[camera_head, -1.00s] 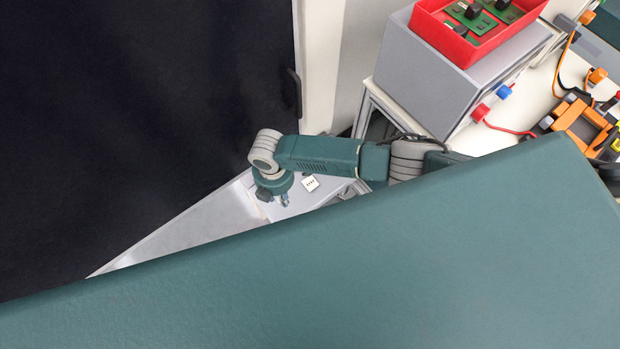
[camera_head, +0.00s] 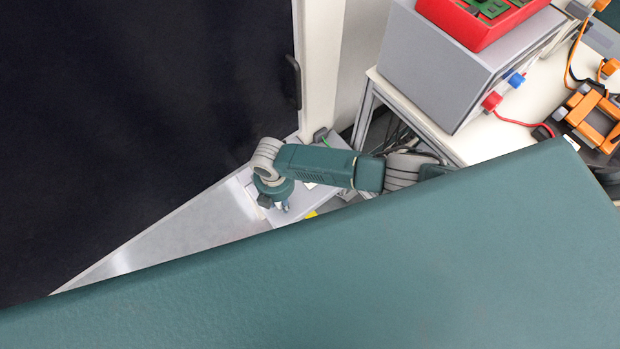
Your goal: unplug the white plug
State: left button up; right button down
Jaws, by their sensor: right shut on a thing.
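My right gripper (camera_head: 281,208) hangs from the teal and grey arm that comes in from the right. It points down over a light grey surface beside the dark panel. It is small and partly hidden by its own wrist. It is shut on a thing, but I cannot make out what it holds. I cannot pick out the white plug for certain. A small white piece shows just under the arm, mostly covered. My left gripper is not in view.
A dark panel (camera_head: 140,120) with a handle fills the left. A grey box (camera_head: 430,75) bearing a red tray (camera_head: 470,32) stands on a white table (camera_head: 480,140) at right, with a red plug (camera_head: 491,102), a blue plug (camera_head: 516,80) and orange parts. A large teal surface blocks the lower view.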

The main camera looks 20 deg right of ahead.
jog(key=shift+f, duration=0.55)
jog(key=c, duration=0.7)
grip_release()
jog(key=shift+c, duration=0.2)
jog(key=shift+r, duration=0.15)
jog(key=shift+r+p, duration=4.4)
jog(key=shift+r, duration=0.25)
notch_tip(320, 180, up, 6)
jog(key=p, duration=0.5)
jog(key=shift+p, duration=0.35)
